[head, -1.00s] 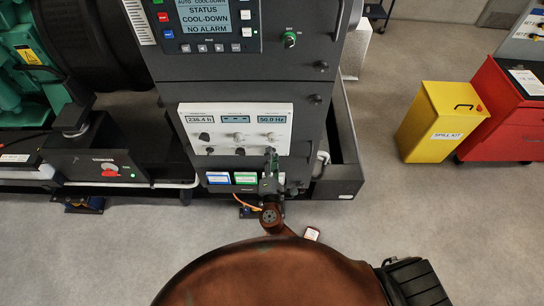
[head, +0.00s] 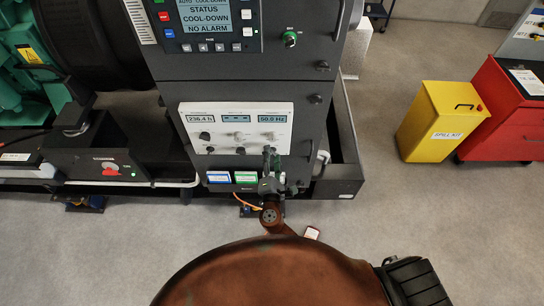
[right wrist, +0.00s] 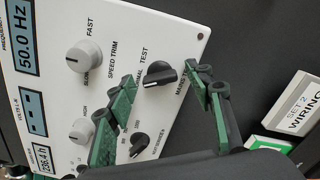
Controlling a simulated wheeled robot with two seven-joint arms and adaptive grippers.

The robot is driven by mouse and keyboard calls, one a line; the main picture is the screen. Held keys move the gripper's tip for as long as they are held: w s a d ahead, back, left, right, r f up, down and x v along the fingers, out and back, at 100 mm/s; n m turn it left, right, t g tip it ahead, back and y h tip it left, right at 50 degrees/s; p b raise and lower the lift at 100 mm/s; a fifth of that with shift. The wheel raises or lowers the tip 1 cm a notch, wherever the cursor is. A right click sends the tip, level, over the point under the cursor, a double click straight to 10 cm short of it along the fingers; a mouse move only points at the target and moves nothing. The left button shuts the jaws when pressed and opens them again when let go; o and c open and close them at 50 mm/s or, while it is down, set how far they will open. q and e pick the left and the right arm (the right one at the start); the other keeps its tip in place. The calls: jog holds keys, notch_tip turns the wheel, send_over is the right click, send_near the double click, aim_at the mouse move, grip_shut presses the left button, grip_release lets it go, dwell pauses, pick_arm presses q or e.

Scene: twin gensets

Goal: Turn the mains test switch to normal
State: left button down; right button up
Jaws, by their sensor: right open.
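The mains test switch (right wrist: 160,73) is a black knob with a pale pointer mark, on the white panel in the right wrist view. The word TEST is printed beside it; the other position label is partly covered. My right gripper (right wrist: 163,101) is open, one green finger on either side of the knob; I cannot tell whether they touch it. In the head view the right gripper (head: 270,158) is at the lower right of the white panel (head: 225,108) and hides the switch. My left gripper is not in view.
A grey speed trim knob (right wrist: 88,56) and another black knob (right wrist: 139,145) sit near the switch. Blue and green labelled cards (head: 245,177) are below the panel.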

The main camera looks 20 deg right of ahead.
jog(key=shift+s, duration=0.2)
jog(key=v, duration=1.1)
jog(key=shift+s, duration=0.3)
jog(key=shift+a, duration=0.15)
